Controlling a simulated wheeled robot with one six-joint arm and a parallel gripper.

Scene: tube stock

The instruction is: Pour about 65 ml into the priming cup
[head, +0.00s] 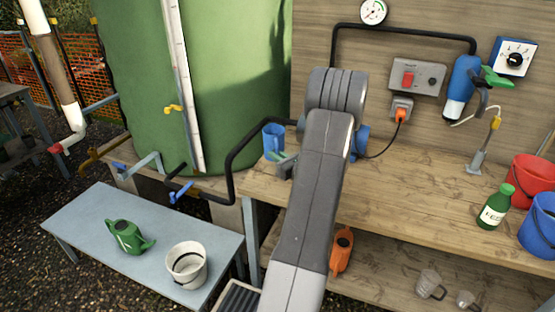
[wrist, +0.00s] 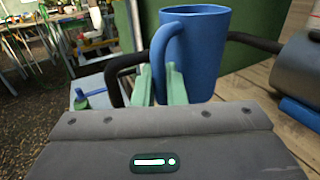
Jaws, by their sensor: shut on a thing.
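A blue jug (head: 273,142) with a side handle is held by my gripper (head: 285,160) in front of the green tank, near the left end of the wooden bench. In the wrist view the blue jug (wrist: 200,50) looks upright, and the pale green fingers of my gripper (wrist: 160,85) are shut on its handle. The inside of the jug and its contents are hidden. A blue pump-like body (head: 462,88) with a green lever is on the back wall at right. I cannot tell for certain which thing is the priming cup.
The bench (head: 420,160) is clear in the middle. A green bottle (head: 494,208), a red bucket (head: 533,180) and a blue bucket (head: 540,222) stand at its right. Black pipe runs beside the jug.

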